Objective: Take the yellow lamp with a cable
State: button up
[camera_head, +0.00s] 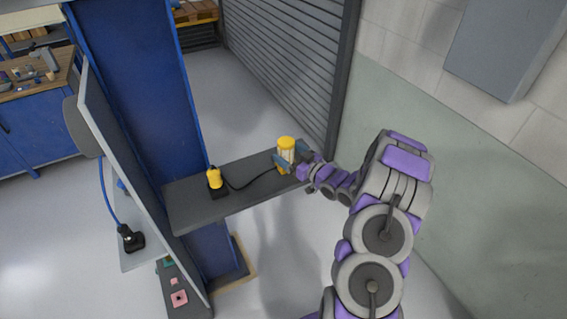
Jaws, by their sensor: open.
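A yellow lamp (286,147) with a pale middle stands upright near the right end of a dark grey shelf (225,204). A black cable (247,183) runs along the shelf from the lamp's side to a yellow piece with a black base (215,180) at the left. My gripper (287,160) reaches in from the right at the lamp. Its blue-grey fingers are open, one on each side of the lamp's lower part. I cannot tell whether they touch it.
A blue column (140,90) and an upright grey panel (125,165) stand left of the shelf. A roller shutter (285,65) is behind. A blue workbench (35,130) is at far left. Open floor (185,75) lies behind the shelf.

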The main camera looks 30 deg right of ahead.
aim_at(292, 153)
jog(key=shift+w+f, duration=0.25)
jog(key=shift+w, duration=0.95)
jog(key=shift+w+d, duration=0.25)
jog(key=shift+w, duration=0.05)
jog(key=shift+w+d, duration=0.15)
jog(key=shift+d, duration=0.25)
jog(key=shift+a, duration=0.35)
jog(key=shift+c, duration=0.2)
jog(key=shift+a+r, duration=0.1)
jog(key=shift+a, duration=0.3)
jog(key=c, duration=0.6)
jog(key=shift+d, duration=0.5)
jog(key=c, duration=0.6)
jog(key=shift+a, duration=0.25)
grip_shut()
